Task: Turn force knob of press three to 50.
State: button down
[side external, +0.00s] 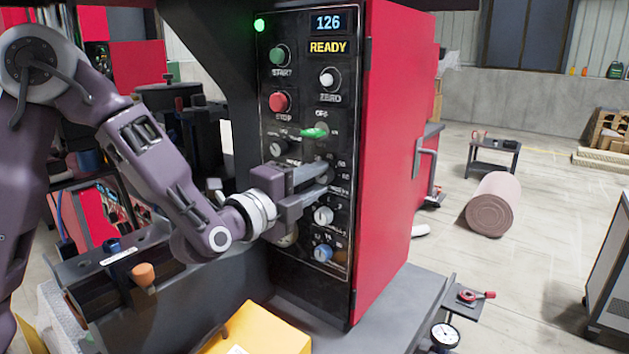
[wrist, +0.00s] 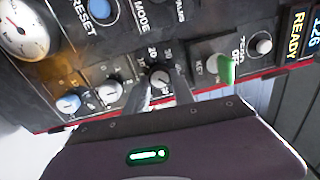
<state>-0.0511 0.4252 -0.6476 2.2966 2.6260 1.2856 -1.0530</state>
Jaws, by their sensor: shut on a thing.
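My gripper (side external: 318,183) reaches the front of the black control panel (side external: 348,90). Its two fingers are shut on a small round knob (wrist: 160,77), one finger on each side. In the side external view the fingers largely cover this knob. In the wrist view it has a dial scale around it, with 20 and 30 readable. The knob's name and exact pointer setting are too small to read. The panel display (side external: 328,22) reads 126, and the sign below it reads READY.
Close by on the panel are a green lever (side external: 314,132), a white knob (side external: 323,215) below, and a blue knob (side external: 322,253) near the bottom. A red stop button (side external: 279,102) and a green start button (side external: 279,56) sit higher. A yellow box (side external: 262,330) stands below.

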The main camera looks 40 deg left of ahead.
jog(key=shift+n, duration=0.3)
dwell(0.4)
jog(key=c, duration=1.1)
grip_release()
jog(key=shift+o, duration=0.2)
jog(key=shift+s, duration=0.1)
jog(key=s, duration=0.7)
jog(key=shift+a+f, duration=0.1)
jog(key=shift+a, duration=0.05)
